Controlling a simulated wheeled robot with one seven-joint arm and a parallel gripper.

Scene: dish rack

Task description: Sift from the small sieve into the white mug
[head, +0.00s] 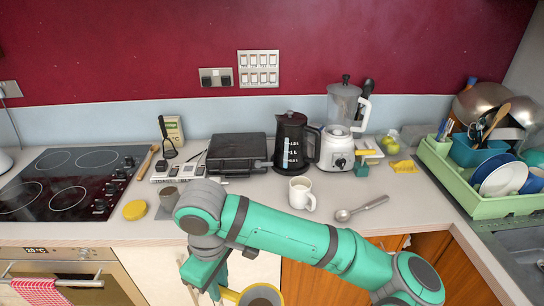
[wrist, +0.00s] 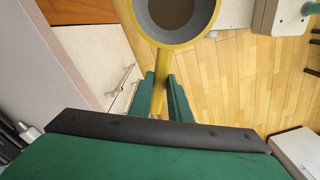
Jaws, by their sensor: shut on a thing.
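The small sieve has a yellow rim and handle and a grey bowl with something brown inside. In the wrist view the sieve (wrist: 177,35) is at the top, and my gripper (wrist: 157,88) is shut on its handle. In the head view the sieve (head: 261,294) is partly cut off at the bottom edge, in front of the counter and well short of the mug. The white mug (head: 300,194) stands upright on the counter with its handle to the right. It has something pale inside. My gripper's fingers are mostly hidden by my arm in the head view.
A metal scoop (head: 361,208) lies right of the mug. A black kettle (head: 291,145) and a white blender (head: 341,150) stand behind it. A grey cup (head: 168,197) and a yellow lid (head: 135,210) are to the left. A green dish rack (head: 465,198) is at the right.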

